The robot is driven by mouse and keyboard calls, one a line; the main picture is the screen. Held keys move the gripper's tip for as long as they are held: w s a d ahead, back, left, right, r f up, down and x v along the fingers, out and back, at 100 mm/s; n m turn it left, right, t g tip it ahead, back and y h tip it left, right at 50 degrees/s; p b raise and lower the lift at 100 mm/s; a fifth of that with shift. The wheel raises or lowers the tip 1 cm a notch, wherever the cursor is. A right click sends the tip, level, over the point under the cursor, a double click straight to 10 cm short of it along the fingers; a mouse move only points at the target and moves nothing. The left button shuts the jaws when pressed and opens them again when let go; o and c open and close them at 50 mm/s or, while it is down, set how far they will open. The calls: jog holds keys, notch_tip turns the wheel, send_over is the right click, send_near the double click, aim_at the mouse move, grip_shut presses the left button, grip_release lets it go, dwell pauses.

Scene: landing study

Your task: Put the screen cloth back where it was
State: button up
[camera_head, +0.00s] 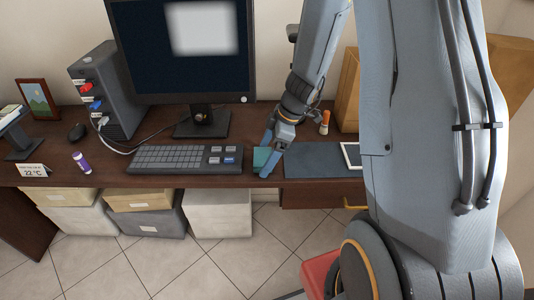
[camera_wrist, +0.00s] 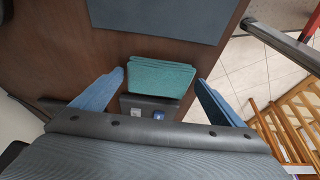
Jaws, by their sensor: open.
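The screen cloth (camera_head: 259,156) is a folded teal cloth. It lies on the desk between the keyboard (camera_head: 185,159) and the dark desk mat (camera_head: 312,161). My gripper (camera_head: 267,157) is open over it, and its fingers hide part of the cloth in the head view. In the wrist view the cloth (camera_wrist: 160,80) lies between the two spread blue fingers of my gripper (camera_wrist: 161,77), with a gap on each side. Nothing is held. I cannot tell how high the fingertips are above the desk.
The monitor (camera_head: 185,60) stands behind the keyboard, with a pale patch on its screen. An orange-handled brush (camera_head: 324,122) stands behind the mat. A white-framed tablet (camera_head: 351,155) lies on the mat's right.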

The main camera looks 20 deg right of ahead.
jog(key=b+v, duration=0.2)
jog(key=v, duration=0.9)
jog(key=s+a+m+h, duration=0.2)
jog(key=s+m, duration=0.5)
jog(key=s, duration=0.1)
jog(key=s+a+m+g+h, duration=0.1)
jog(key=s+a+m+h, duration=0.1)
jog(key=s+m, duration=0.5)
jog(key=shift+s+a+r, duration=0.15)
jog(key=shift+s+a, duration=0.2)
jog(key=shift+s, duration=0.1)
